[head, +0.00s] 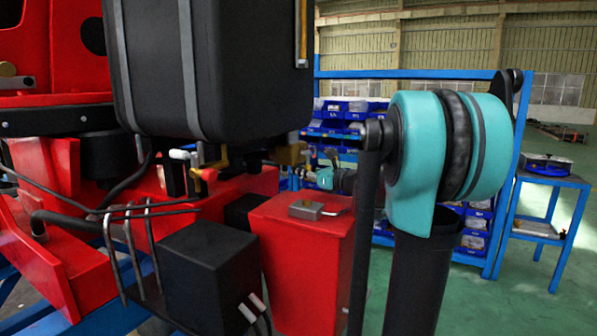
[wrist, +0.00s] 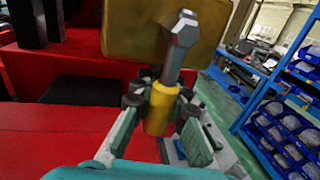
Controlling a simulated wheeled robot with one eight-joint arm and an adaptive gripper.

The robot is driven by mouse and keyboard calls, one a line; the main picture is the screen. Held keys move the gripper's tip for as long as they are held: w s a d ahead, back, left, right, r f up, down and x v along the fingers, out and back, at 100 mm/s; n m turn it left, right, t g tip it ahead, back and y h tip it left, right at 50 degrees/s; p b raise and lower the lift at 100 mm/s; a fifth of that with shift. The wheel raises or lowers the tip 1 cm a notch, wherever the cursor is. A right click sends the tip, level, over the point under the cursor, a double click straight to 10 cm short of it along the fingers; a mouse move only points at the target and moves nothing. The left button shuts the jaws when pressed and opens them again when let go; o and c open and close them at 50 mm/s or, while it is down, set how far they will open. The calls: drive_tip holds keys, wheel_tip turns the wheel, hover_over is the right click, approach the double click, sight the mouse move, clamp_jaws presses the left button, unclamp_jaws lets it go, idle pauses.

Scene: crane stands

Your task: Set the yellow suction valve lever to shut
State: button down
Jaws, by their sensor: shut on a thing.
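The yellow lever (wrist: 158,108) is a yellow sleeve on a grey metal shaft with a hexagonal end. In the wrist view it stands slightly tilted in front of a brass-coloured valve block (wrist: 145,35). My gripper (wrist: 160,98) has a finger on each side of the yellow sleeve and is shut on it. In the head view the brass block (head: 289,152) sits under the right end of the black tank (head: 215,65). My gripper (head: 311,170) is just below and right of the block there. The lever is too small and covered to make out in the head view.
Left of the block under the tank are a white-ended lever (head: 180,154) and a red-ended lever (head: 207,174). A red box (head: 305,240) with a metal latch and a black box (head: 208,272) stand below. Blue shelving with bins (head: 345,108) is behind.

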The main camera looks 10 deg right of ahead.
drive_tip(key=shift+s+a+m, duration=0.25)
drive_tip(key=shift+s+m, duration=0.1)
drive_tip(key=shift+m, duration=0.4)
drive_tip(key=shift+s+a+m, duration=0.2)
drive_tip(key=shift+s+m, duration=0.1)
drive_tip(key=shift+m, duration=0.45)
drive_tip(key=c, duration=1.6)
unclamp_jaws()
drive_tip(key=v, duration=1.2)
drive_tip(key=shift+r, duration=0.35)
